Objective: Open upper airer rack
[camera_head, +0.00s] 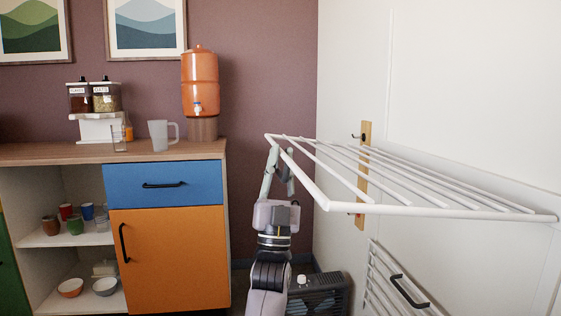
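The upper airer rack (410,208) is a white frame with several bars. It stands out from the white wall, roughly level, with its front bar toward the left. My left gripper (278,158) reaches up from below, its fingertips at the front bar near the far left corner of the rack. The bar overlaps the fingertips, so I cannot tell whether they touch or hold it. The lower airer rack (378,283) is folded against the wall and has a black handle (409,291). My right gripper is not in view.
A wooden strip with hooks (364,172) is on the wall behind the upper rack. A cabinet with a blue drawer (163,184) and orange door (170,259) stands left of my arm. A dark crate-like box (319,293) is on the floor beneath the rack.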

